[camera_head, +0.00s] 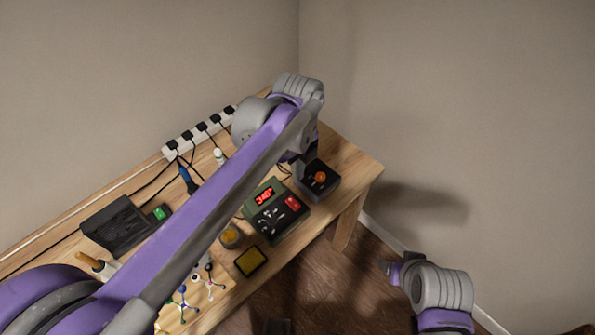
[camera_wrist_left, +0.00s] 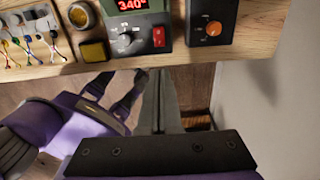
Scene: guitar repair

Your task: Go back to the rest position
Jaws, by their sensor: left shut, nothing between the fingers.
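My left arm reaches across the workbench (camera_head: 345,150) from the lower left in the head view. Its gripper (camera_head: 301,172) points down beside a black box with an orange knob (camera_head: 320,178). In the left wrist view the fingers of my left gripper (camera_wrist_left: 160,108) are together, with nothing between them. They show in front of the bench edge, below the soldering station's red switch. My right arm is at the lower right of the head view, off the bench. Its gripper end (camera_head: 390,268) is small and dark there, and its finger opening is unclear.
On the bench are a green station with a red display (camera_head: 276,210), a yellow sponge tray (camera_head: 250,261), a round tin (camera_head: 231,236), a black case (camera_head: 118,225) and a power strip (camera_head: 199,133). Walls stand behind and to the right. Floor is open in front.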

